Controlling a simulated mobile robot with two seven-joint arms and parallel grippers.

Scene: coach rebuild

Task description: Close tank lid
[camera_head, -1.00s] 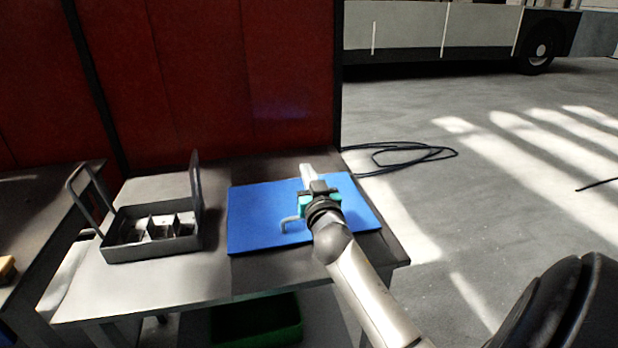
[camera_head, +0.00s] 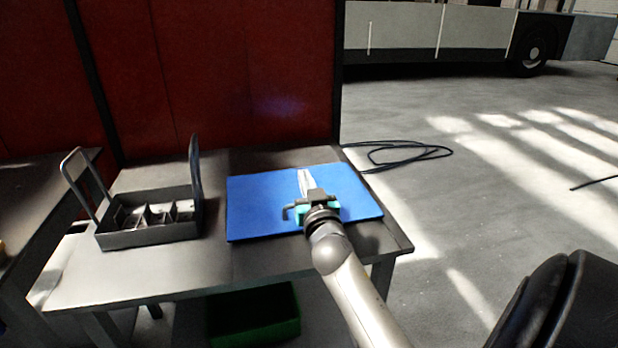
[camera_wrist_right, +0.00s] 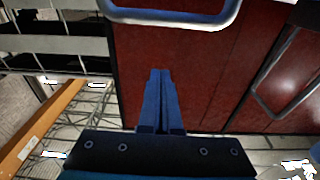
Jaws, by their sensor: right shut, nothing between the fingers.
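No tank or lid can be made out for certain. A bent grey bar (camera_head: 290,211) shows at the left of my right gripper, over the blue mat; the gripper hides the rest of it. The right wrist view shows a close, pale U-shaped bar (camera_wrist_right: 172,17) at its top edge, apart from the fingertips. My right gripper (camera_head: 304,174) has a teal body and points away from me over the mat. Its fingers (camera_wrist_right: 160,72) are together in the right wrist view, with nothing between them. My left gripper is not in view.
The blue mat (camera_head: 255,200) lies on a grey table (camera_head: 150,285). A green bin (camera_head: 255,318) is below; a black cable (camera_head: 400,152) lies behind.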

